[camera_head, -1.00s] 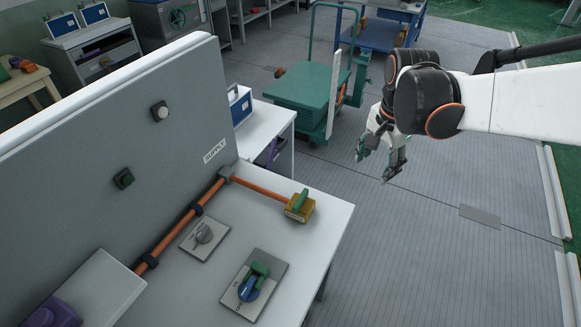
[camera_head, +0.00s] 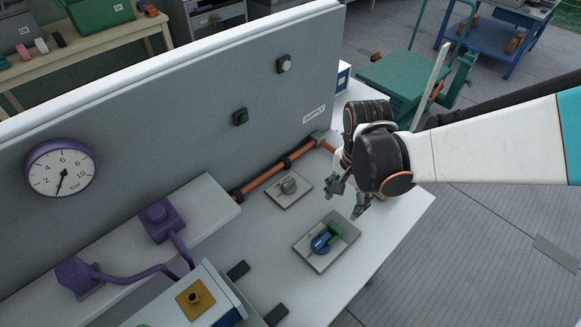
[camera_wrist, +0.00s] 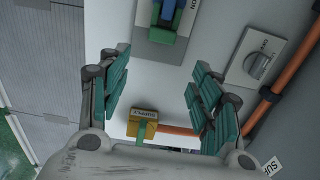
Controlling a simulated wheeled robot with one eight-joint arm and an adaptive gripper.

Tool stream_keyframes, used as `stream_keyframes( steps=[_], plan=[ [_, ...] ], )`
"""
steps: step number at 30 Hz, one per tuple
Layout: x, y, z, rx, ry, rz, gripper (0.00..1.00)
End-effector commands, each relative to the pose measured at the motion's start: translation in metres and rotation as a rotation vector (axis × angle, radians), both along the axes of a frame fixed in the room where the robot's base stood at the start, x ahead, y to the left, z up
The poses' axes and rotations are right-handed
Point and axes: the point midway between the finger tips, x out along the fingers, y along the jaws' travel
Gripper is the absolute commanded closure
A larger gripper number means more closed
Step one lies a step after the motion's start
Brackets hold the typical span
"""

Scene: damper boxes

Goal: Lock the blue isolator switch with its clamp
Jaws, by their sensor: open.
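The blue isolator switch (camera_head: 320,243) sits on a grey plate (camera_head: 312,259) on the white worktop. A green clamp (camera_head: 334,229) is at its upper right, touching or very close to the blue handle. In the wrist view the blue handle (camera_wrist: 169,12) is at the top edge, partly cut off, with the green clamp (camera_wrist: 163,37) below it. My gripper (camera_head: 345,203) is open and empty above the worktop, at the upper right of the switch. Its teal fingers (camera_wrist: 160,66) stand wide apart in the wrist view, the clamp lying just beyond the gap between them.
A grey rotary switch (camera_head: 289,186) on its own plate lies left of my gripper. An orange pipe (camera_head: 263,181) runs along the upright panel (camera_head: 180,120). A yellow valve box (camera_wrist: 142,124) shows between my fingers. Purple pipework (camera_head: 140,272) and a gauge (camera_head: 60,168) are at left.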

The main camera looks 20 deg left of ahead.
Motion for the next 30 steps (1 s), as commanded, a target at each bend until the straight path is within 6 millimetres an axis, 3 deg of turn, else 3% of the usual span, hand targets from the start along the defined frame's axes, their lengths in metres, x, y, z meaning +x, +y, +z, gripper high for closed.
stream_keyframes(
  steps=[1,12,18,30],
  plan=[
    [-0.013,0.005,-0.008,0.000,0.000,0.021,0.42],
    [-0.011,0.005,-0.081,0.000,0.000,0.018,0.42],
    [-0.009,0.004,-0.109,0.000,0.000,0.016,0.42],
    [-0.009,0.004,-0.121,0.000,0.000,0.015,0.42]
  ],
)
